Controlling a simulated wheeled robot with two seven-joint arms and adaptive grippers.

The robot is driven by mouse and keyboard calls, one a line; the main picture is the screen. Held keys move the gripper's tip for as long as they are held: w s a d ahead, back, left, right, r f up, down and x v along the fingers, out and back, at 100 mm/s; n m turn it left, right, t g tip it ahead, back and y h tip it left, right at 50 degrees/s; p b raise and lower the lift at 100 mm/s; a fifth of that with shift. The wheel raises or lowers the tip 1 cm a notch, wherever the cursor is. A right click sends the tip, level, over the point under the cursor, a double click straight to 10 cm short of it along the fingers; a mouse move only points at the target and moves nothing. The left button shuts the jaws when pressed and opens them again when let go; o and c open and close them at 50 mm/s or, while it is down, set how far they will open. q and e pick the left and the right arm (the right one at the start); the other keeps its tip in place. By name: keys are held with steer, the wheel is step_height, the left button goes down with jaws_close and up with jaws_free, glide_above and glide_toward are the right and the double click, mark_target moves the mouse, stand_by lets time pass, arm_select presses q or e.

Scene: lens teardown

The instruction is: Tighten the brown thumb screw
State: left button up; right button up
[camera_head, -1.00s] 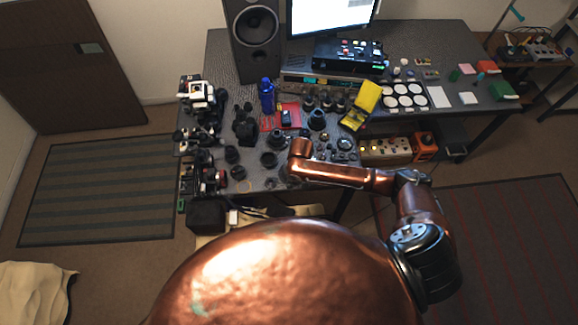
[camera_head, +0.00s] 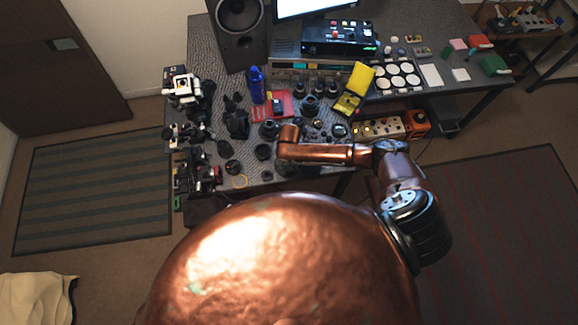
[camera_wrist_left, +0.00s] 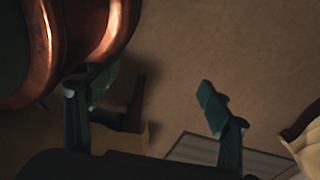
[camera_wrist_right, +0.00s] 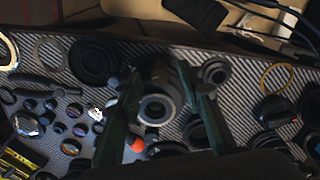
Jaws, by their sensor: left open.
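I cannot make out the brown thumb screw in any view. My right gripper (camera_wrist_right: 168,88) is over the desk in the right wrist view. Its two dark fingers stand on either side of a dark lens barrel (camera_wrist_right: 158,106) with pale glass. I cannot tell whether they touch it. In the head view my right arm's end hides its fingers and what is under them. My left gripper (camera_wrist_left: 145,95) is open and empty in the left wrist view, with brown floor beyond its fingers, away from the desk parts.
The desk (camera_head: 215,75) is crowded with lens parts. A red-orange ball (camera_wrist_right: 136,144) and dark rings lie near my right gripper. A yellow case (camera_head: 356,88), blue bottle (camera_head: 257,86) and speaker (camera_head: 237,30) stand farther back.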

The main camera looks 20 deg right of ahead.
steer(key=shift+s+f, duration=0.1)
steer(key=c, duration=0.7)
arm_select(q)
steer(key=shift+w, duration=0.55)
arm_select(e)
jaws_close()
arm_select(q)
steer(key=shift+r, duration=0.1)
